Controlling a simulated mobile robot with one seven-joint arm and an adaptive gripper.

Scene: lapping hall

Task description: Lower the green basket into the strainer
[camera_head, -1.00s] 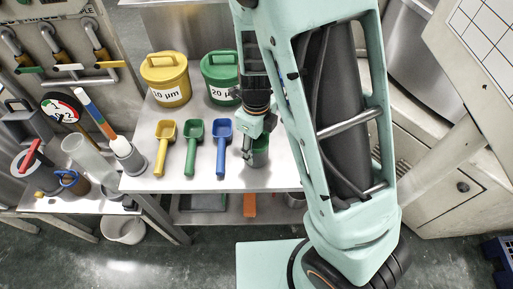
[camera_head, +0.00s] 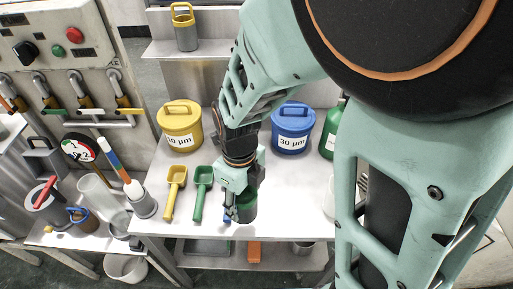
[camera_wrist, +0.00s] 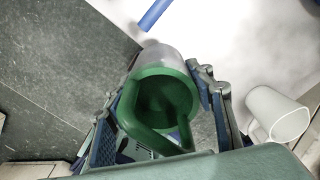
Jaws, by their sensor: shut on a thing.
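The green basket is a small pale-sided cup with a thick green rim and an arched green handle (camera_wrist: 165,97). My gripper (camera_wrist: 165,105) is shut on it, with one finger on each side in the wrist view. In the head view my gripper (camera_head: 237,205) hangs over the front of the bench, beside the green scoop. The dark green basket (camera_head: 248,205) shows there, partly covered by my fingers. I cannot make out with certainty which thing is the strainer. A white open cup (camera_wrist: 277,115) stands right of the basket in the wrist view.
Yellow (camera_head: 180,128) and blue (camera_head: 292,130) lidded buckets stand behind my gripper. Yellow (camera_head: 174,192) and green (camera_head: 201,193) scoops lie to its left. A blue scoop is mostly hidden by my gripper. My arm covers the right side of the bench.

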